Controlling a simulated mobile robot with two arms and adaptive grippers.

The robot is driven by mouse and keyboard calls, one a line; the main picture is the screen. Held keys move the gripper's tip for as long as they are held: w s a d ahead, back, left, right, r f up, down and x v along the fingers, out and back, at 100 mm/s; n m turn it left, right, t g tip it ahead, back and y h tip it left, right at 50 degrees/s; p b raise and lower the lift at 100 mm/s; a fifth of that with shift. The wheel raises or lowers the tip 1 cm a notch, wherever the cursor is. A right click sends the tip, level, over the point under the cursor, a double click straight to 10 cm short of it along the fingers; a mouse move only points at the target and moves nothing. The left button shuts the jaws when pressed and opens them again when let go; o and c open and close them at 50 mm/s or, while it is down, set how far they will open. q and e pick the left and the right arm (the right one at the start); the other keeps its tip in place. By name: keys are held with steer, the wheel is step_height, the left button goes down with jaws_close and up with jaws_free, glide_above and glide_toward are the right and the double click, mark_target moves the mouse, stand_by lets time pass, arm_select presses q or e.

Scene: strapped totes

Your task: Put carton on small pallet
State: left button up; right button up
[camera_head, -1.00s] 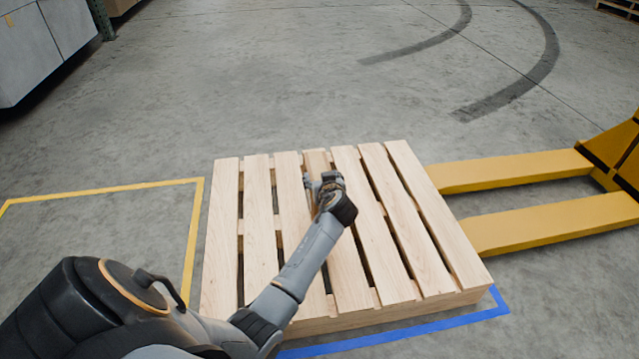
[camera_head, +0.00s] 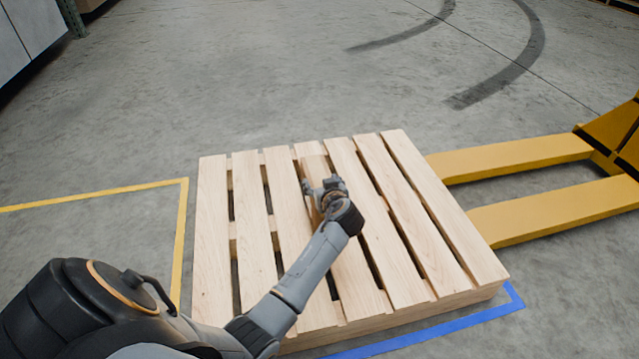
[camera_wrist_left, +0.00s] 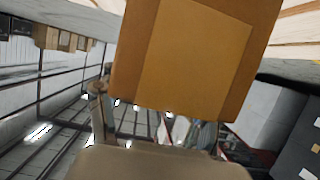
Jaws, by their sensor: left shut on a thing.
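The small pallet (camera_head: 212,250) is a pale wooden slatted platform on the floor in front of me. My left gripper (camera_head: 318,188) is over the middle of its slats and shut on the carton. In the head view the carton (camera_head: 314,168) shows only as a narrow, slightly darker tan strip beyond the gripper, blending with the slats. In the left wrist view the carton (camera_wrist_left: 195,60) is a large brown box with a lighter panel, close before the gripper. I cannot tell whether its underside touches the pallet. My right gripper is out of view.
Yellow pallet-jack forks (camera_head: 545,207) lie at the pallet's right side. A blue floor line (camera_head: 440,333) runs along its front edge, and a yellow floor line (camera_head: 181,235) marks an area to the left. The floor beyond the pallet is clear.

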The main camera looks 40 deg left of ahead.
arm_select(q)
steer(key=shift+w+r, duration=0.1)
steer(key=shift+r, duration=0.05)
steer(key=o, duration=1.8)
